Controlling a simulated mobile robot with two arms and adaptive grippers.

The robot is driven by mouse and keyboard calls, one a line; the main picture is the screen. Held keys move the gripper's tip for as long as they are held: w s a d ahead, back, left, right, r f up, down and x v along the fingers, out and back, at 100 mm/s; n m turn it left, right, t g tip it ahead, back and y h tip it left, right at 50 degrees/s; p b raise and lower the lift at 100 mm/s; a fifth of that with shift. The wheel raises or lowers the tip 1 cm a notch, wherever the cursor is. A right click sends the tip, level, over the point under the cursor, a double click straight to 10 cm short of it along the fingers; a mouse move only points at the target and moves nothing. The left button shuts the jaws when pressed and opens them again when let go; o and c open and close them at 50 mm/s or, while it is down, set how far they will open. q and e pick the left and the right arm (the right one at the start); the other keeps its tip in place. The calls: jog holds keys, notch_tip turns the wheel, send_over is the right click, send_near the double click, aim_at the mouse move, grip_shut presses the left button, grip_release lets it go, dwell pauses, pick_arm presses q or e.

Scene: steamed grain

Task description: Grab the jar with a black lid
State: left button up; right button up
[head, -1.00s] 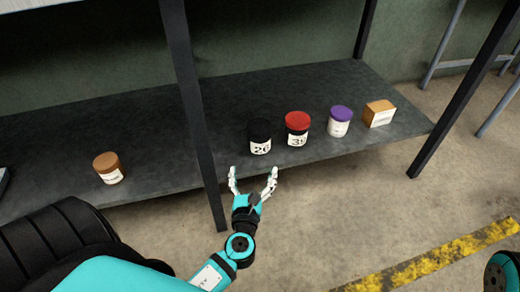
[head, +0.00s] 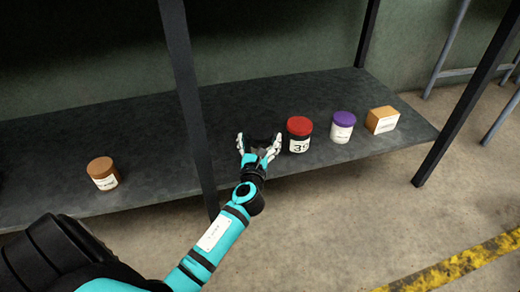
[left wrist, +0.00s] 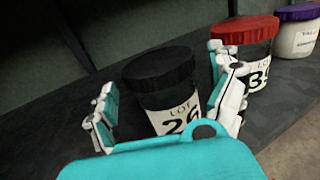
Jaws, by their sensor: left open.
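The jar with a black lid (left wrist: 160,75) stands upright on the dark shelf in the left wrist view, its white label reading "LOT 26". My left gripper (left wrist: 170,110) is open, with one finger on each side of this jar. A gap shows between the left finger and the jar; the right finger looks close to it, and I cannot tell if it touches. In the head view my left gripper (head: 259,145) hides most of the jar, leaving a dark part (head: 262,136) between the fingers. My right gripper is not in view.
A red-lidded jar (head: 299,135) stands just right of the left gripper. Farther right are a purple-lidded jar (head: 342,128) and a small orange box (head: 382,120). A brown-lidded jar (head: 103,174) is left of the dark shelf post (head: 187,90). The shelf (head: 150,145) is bare between.

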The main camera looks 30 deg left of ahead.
pick_arm(q)
jog(key=shift+b+x, duration=0.4)
jog(key=shift+x, duration=0.95)
jog(key=c, duration=1.2)
